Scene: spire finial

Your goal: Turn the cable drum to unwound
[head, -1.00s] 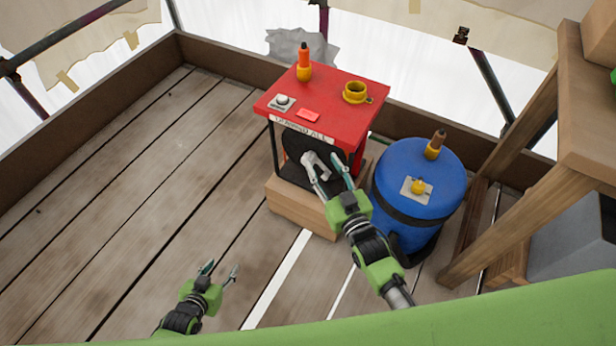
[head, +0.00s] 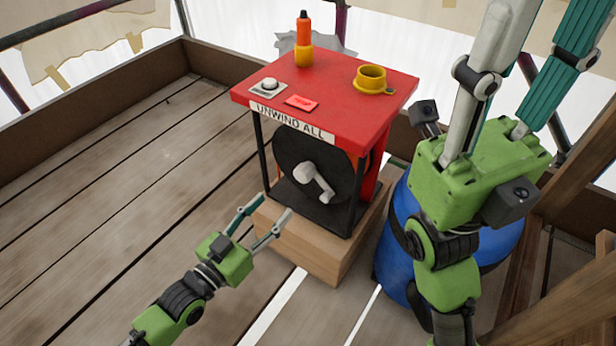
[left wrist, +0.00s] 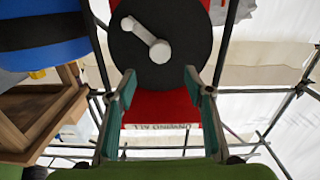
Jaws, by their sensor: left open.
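The cable drum (head: 292,158) is a black disc under a red-topped stand, below an "UNWIND ALL" label (head: 291,120). A light grey crank (head: 315,183) on its face slants down to the right. The drum (left wrist: 190,40) and crank (left wrist: 145,38) also show in the left wrist view, where the picture looks upside down. My left gripper (head: 263,222) is open and empty, low in front of the stand, apart from the crank. My right gripper (head: 545,55) is raised at the upper right, near the camera; its fingers are spread and nothing shows between them.
The stand sits on a wooden block (head: 310,250). A blue barrel (head: 395,275) is partly hidden behind my right arm. Plank floor at left is clear.

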